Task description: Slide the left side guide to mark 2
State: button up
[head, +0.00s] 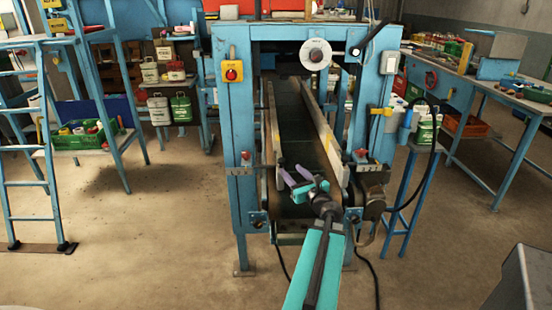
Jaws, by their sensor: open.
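The left side guide (271,122) is a long pale rail along the left edge of the dark conveyor belt (292,105). The right side guide (322,130) runs along the belt's other edge. A small plate with a red knob (245,156) is on the frame's left post near the left guide's front end; mark numbers are too small to read. My gripper (290,170), with purple fingers, is open and empty over the front of the belt, just right of the left guide's near end. I cannot tell whether a finger touches the guide.
The blue machine frame (240,120) stands around the belt, with a yellow box with a red button (232,72) on its left post. A black cable hangs at the right. A blue ladder (35,150) stands left and a workbench (505,95) right. Open floor lies left of the machine.

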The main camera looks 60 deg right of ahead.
aim_at(280, 159)
jog(key=shift+p+x, duration=1.15)
jog(key=shift+x, duration=5.6)
grip_shut()
